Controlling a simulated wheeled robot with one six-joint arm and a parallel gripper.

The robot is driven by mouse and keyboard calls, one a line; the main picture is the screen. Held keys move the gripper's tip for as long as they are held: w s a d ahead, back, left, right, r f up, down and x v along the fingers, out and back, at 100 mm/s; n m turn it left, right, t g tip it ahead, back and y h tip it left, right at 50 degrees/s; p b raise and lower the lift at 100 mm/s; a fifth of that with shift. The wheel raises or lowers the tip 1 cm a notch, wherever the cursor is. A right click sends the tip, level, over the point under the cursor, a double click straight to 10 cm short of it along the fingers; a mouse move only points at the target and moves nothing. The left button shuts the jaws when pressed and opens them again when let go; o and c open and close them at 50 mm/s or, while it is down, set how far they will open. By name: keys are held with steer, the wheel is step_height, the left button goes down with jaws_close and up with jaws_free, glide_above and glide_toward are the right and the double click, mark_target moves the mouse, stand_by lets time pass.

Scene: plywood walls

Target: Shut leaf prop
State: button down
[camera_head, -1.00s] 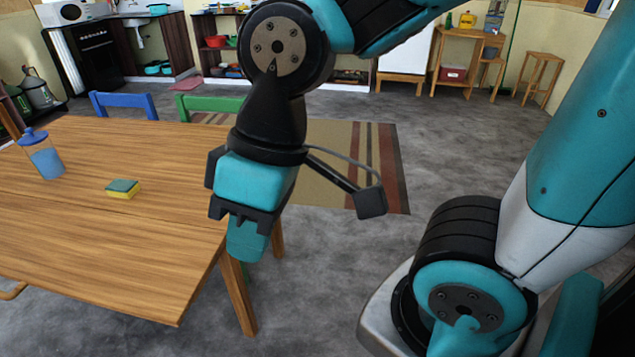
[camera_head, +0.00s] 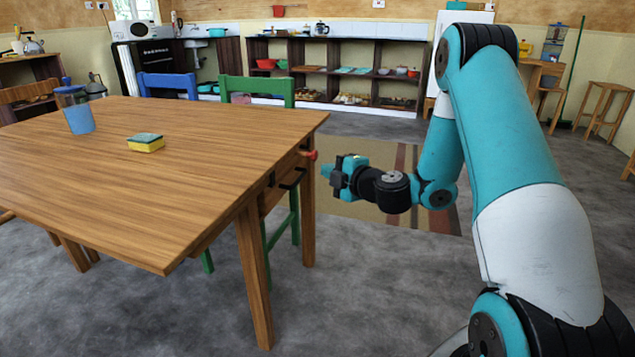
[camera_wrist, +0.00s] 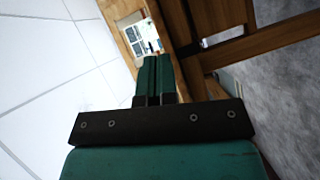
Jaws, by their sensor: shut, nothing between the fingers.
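The wooden table (camera_head: 150,150) stands at left with its top level. On its right end, under the top, are dark fittings (camera_head: 291,180) and a small red knob (camera_head: 309,154). These look like the leaf prop's parts, but I cannot tell how far the prop is swung. My gripper (camera_head: 330,172) is shut and empty, just right of the table end, pointing left toward it and apart from the red knob.
A green chair (camera_head: 256,90) and a blue chair (camera_head: 168,85) stand behind the table. Shelves (camera_head: 340,80) line the far wall. The grey floor (camera_head: 370,290) right of the table is open.

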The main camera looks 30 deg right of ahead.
steer(key=shift+h, duration=0.6)
steer(key=shift+w+d+f+p, duration=0.6)
steer(key=shift+w+d+p, duration=0.15)
steer(key=shift+w, duration=1.35)
steer(key=shift+w+d+f+p, duration=0.55)
steer(key=shift+w+d+p, duration=0.2)
steer(key=shift+w, duration=1.4)
steer(key=shift+w+d+f+p, duration=0.6)
steer(key=shift+w+d+p, duration=0.15)
steer(key=shift+w, duration=1.35)
steer(key=shift+w, duration=0.15)
